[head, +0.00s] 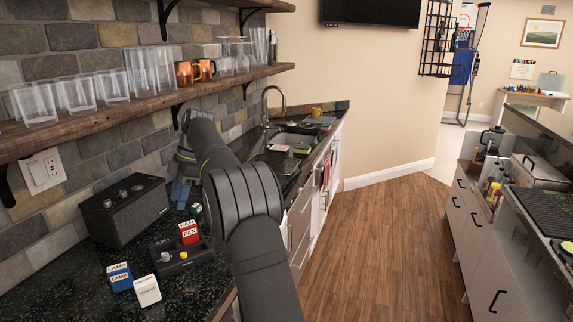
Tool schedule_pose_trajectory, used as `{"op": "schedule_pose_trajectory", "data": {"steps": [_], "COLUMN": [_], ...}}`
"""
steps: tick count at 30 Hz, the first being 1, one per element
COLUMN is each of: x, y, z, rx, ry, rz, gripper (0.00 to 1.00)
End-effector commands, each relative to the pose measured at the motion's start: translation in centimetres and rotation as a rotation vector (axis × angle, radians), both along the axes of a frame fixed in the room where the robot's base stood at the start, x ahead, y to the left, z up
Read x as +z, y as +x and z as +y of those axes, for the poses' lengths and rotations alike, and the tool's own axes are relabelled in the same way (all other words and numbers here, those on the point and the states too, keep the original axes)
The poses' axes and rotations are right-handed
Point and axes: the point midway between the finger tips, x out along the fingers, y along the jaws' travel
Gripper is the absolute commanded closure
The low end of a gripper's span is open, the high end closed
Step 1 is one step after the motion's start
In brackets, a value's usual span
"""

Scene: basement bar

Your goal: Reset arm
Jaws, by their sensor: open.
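My arm rises from the bottom centre of the head view and bends over the left counter. My gripper (180,191) hangs past the wrist with its blue-grey fingers pointing down, open, near the back wall. It is to the right of a black amplifier-like box (122,210). I see nothing held between the fingers, though the arm hides part of that area. A dark control box with a yellow knob (181,257) stands nearer on the counter, with a red FAN block (188,233) at its back.
A blue LAMP block (119,276) and a white block (147,291) lie on the counter (70,290). A small green-and-white block (196,207) is beside my arm. A wooden shelf (115,112) with glasses overhangs the counter. A sink (277,160) lies beyond. The floor is clear.

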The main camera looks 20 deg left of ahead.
Motion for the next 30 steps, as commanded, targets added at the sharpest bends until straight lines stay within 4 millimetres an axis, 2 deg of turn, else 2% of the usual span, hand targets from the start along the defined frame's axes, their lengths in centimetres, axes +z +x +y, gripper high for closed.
{"op": "schedule_pose_trajectory", "data": {"steps": [4,8,30], "x": [-0.2,-1.2,-14.0], "y": [-0.1,-0.5,-4.9], "z": [0.1,0.3,3.3], "rx": [0.0,0.001,0.002], "ry": [0.0,-0.001,-0.001], "rz": [0.0,0.002,0.002], "gripper": [0.57,0.57,0.57]}}
